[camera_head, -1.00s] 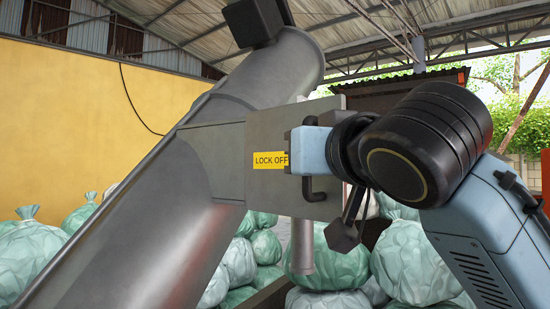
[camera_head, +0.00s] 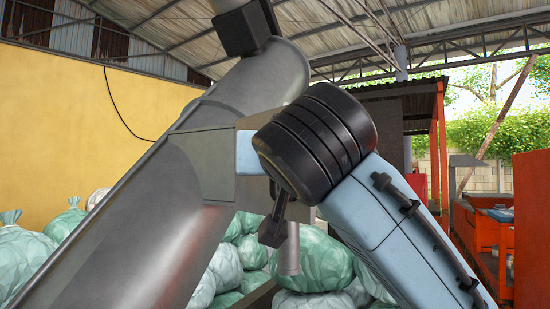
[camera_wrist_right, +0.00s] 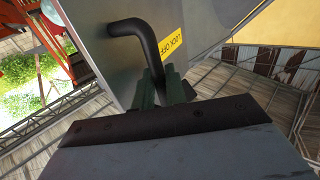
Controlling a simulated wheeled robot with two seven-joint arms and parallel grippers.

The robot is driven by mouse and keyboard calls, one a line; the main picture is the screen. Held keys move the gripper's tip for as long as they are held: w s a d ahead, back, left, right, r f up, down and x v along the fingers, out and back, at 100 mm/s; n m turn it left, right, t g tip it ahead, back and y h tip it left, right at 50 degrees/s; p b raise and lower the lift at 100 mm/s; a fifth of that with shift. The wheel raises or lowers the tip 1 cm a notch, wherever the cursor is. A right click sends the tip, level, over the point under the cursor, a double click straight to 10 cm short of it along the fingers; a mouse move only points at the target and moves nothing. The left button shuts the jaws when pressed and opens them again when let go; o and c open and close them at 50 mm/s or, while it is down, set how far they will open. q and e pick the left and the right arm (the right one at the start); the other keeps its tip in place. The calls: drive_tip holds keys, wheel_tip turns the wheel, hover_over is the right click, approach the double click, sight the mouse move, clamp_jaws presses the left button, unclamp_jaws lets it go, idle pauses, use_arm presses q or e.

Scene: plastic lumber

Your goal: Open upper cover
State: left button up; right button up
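The upper cover is a grey flat panel (camera_head: 246,123) on the side of the large slanted metal tube (camera_head: 150,225). My right arm hides most of it in the head view. In the right wrist view the panel (camera_wrist_right: 107,58) carries a yellow LOCK OFF label (camera_wrist_right: 172,43) and a bent black handle (camera_wrist_right: 140,28). My right gripper (camera_wrist_right: 166,88) has its green fingers on both sides of the handle's lower part and appears closed on it. In the head view the right fingers and the handle are hidden behind my wrist. My left gripper is not in view.
Several green bags (camera_head: 315,258) lie below and behind the tube. A thin grey pipe (camera_head: 288,250) hangs below the panel. A yellow wall (camera_head: 60,120) stands at left. Orange machinery (camera_head: 490,235) stands at right.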

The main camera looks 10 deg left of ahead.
drive_tip(key=o, duration=0.3)
drive_tip(key=shift+w+a, duration=0.1)
drive_tip(key=b+v, duration=1.1)
drive_tip(key=v, duration=0.2)
drive_tip(key=shift+s, duration=0.2)
drive_tip(key=shift+w, duration=0.1)
